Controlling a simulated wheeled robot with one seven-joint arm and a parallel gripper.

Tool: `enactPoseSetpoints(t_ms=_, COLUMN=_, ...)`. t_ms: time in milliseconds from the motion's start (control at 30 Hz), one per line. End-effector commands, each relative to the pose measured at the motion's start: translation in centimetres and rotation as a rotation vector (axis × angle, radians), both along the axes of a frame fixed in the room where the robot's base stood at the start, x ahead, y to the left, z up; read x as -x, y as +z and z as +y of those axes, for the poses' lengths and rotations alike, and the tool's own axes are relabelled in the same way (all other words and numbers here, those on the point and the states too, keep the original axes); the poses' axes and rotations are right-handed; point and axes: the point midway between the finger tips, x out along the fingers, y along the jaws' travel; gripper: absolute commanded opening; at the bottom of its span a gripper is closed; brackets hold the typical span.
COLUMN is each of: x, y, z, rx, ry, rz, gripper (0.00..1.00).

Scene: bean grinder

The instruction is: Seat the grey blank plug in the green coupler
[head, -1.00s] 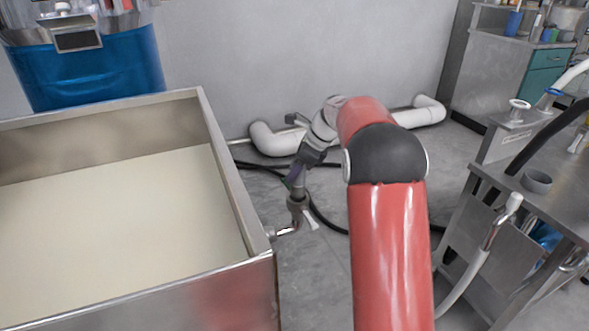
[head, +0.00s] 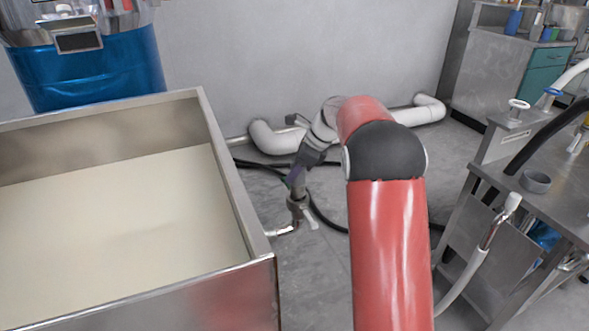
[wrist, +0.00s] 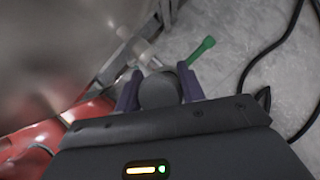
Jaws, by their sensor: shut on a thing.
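My gripper (wrist: 160,84) has purple fingers, shut on a round grey piece that looks like the grey blank plug (wrist: 158,92). In the head view my gripper (head: 297,180) points down beside the right wall of the steel tank, just above a metal pipe fitting (head: 298,207). In the wrist view this fitting (wrist: 148,55) lies just beyond the plug, with a green lever-like piece (wrist: 203,48) sticking out to its right. The plug hides part of the fitting. I cannot make out a separate green coupler, or whether plug and fitting touch.
The tank (head: 232,185) stands close on the left, its rim above the fitting. Black hoses (head: 330,222) lie on the floor. A white pipe (head: 275,140) runs along the wall. A steel bench (head: 560,205) with hoses stands at right.

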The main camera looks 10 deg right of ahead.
Motion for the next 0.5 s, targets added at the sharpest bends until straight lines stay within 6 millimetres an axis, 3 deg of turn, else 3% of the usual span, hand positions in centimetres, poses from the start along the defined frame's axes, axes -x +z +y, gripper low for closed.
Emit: enactPoseSetpoints(t_ms=500, x=0.0, y=-1.2, z=0.0, rx=-0.001, ry=0.000, rz=-0.001, gripper=0.02)
